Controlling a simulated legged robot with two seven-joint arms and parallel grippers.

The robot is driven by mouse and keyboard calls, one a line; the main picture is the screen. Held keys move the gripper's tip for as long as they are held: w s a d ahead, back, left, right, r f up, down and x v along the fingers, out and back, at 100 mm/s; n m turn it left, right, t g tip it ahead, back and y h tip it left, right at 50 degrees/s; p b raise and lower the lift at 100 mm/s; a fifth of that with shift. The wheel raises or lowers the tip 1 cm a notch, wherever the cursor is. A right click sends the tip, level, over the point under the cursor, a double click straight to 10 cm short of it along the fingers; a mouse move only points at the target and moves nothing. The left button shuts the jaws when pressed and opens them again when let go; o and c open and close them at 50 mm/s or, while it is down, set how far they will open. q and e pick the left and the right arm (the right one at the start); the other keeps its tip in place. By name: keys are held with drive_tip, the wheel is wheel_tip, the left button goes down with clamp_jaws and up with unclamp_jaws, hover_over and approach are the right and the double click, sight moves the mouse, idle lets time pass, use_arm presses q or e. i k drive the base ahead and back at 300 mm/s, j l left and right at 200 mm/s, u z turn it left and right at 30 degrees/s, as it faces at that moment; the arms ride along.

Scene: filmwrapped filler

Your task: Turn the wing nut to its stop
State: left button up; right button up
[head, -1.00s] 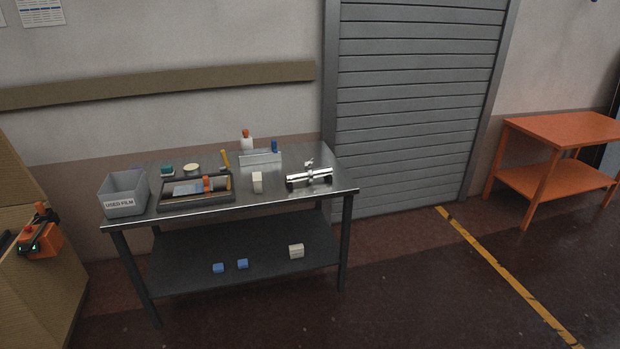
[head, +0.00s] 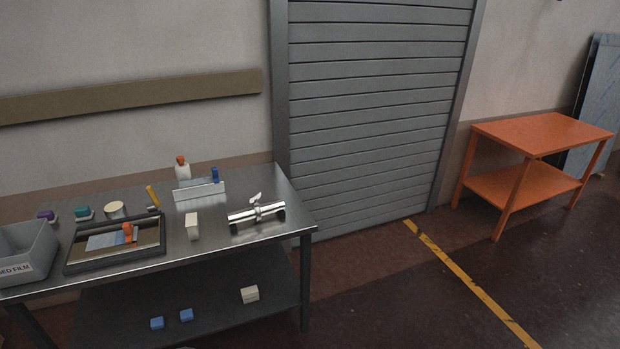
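The wing nut (head: 256,197) is a small light metal piece with a raised wing. It stands on top of a shiny horizontal cylinder fixture (head: 244,215) near the right end of the steel table (head: 213,246). The fixture lies on the tabletop with dark ends. How far the nut is turned cannot be told from here. Neither of my grippers shows in the head view, and nothing touches the nut or the fixture.
On the table are a grey used-film bin (head: 26,250), a dark tray (head: 115,244), a white block (head: 192,226) and a bottle (head: 182,168). Blue blocks (head: 186,315) lie on the lower shelf. An orange table (head: 540,132) stands right. Floor before the shutter (head: 365,120) is clear.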

sight(254, 199)
drive_tip(key=i+l+z, duration=0.35)
drive_tip(key=i, duration=0.6)
drive_tip(key=i+z, duration=0.35)
drive_tip(key=i, duration=0.6)
drive_tip(key=i+u, duration=0.35)
drive_tip(key=i+l+u, duration=0.1)
drive_tip(key=i+u, duration=0.2)
drive_tip(key=i+l+u, duration=0.2)
drive_tip(key=u, duration=0.15)
drive_tip(key=i+j+u, duration=0.1)
drive_tip(key=u, duration=0.3)
drive_tip(key=i+u, duration=0.25)
drive_tip(key=u, duration=0.2)
drive_tip(key=i+u, duration=0.2)
drive_tip(key=u, duration=0.2)
drive_tip(key=i+l+u, duration=0.15)
drive_tip(key=u, duration=0.25)
drive_tip(key=i+l+u, duration=0.15)
drive_tip(key=u, duration=0.3)
